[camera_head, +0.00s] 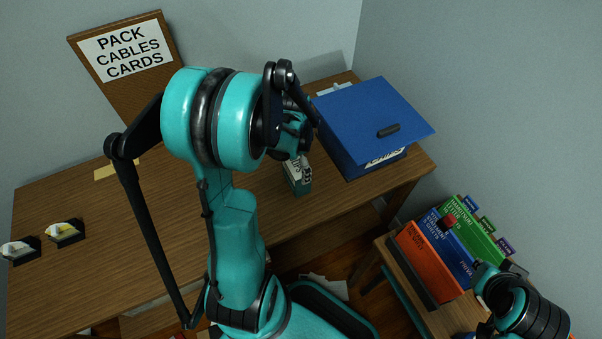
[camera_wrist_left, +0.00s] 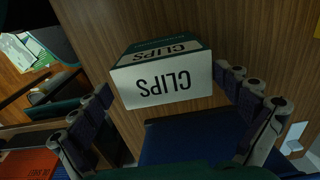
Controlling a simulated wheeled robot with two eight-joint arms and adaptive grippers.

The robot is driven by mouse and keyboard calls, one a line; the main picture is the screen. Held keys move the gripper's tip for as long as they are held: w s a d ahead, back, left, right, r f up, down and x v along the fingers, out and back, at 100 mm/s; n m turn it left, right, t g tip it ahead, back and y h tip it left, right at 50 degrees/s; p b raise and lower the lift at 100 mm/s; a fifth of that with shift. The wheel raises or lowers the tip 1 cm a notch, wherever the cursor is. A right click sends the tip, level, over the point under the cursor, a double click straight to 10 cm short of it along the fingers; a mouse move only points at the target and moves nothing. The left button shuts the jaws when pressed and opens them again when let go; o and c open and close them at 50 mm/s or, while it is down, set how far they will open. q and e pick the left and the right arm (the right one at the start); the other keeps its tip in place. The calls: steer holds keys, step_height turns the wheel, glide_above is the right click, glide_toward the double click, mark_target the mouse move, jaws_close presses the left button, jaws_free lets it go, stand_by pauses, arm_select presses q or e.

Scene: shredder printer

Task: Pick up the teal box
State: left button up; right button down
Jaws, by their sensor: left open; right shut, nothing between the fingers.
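The teal box (camera_head: 300,185) stands on the wooden desk, with a white label reading CLIPS on top, just left of the blue box. In the left wrist view, its white CLIPS face (camera_wrist_left: 165,85) and a dark teal side show. My left gripper (camera_wrist_left: 170,125) is open, with its fingers apart on either side of the view and the teal box ahead between them, not gripped. In the head view, my left arm partly hides that gripper. My right gripper (camera_head: 490,275) is shut and empty at the lower right, far from the teal box.
A large blue box (camera_head: 365,115) with a black handle stands close right of the teal box. A small table at right holds orange, blue and green binders (camera_head: 430,262). Two small dark holders (camera_head: 64,233) sit at the desk's left. A sign (camera_head: 124,48) stands behind.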

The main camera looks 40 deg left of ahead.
arm_select(q)
steer(key=f+b, duration=0.1)
steer(key=f, duration=0.1)
steer(key=f+b, duration=0.1)
steer(key=f, duration=0.2)
steer(key=shift+w+a+b, duration=0.15)
steer(key=shift+w+b, duration=0.05)
steer(key=shift+b, duration=0.15)
steer(key=shift+r, duration=0.1)
steer(key=shift+c, duration=0.3)
steer(key=c, duration=1)
steer(key=shift+o, duration=0.2)
steer(key=shift+r, duration=0.1)
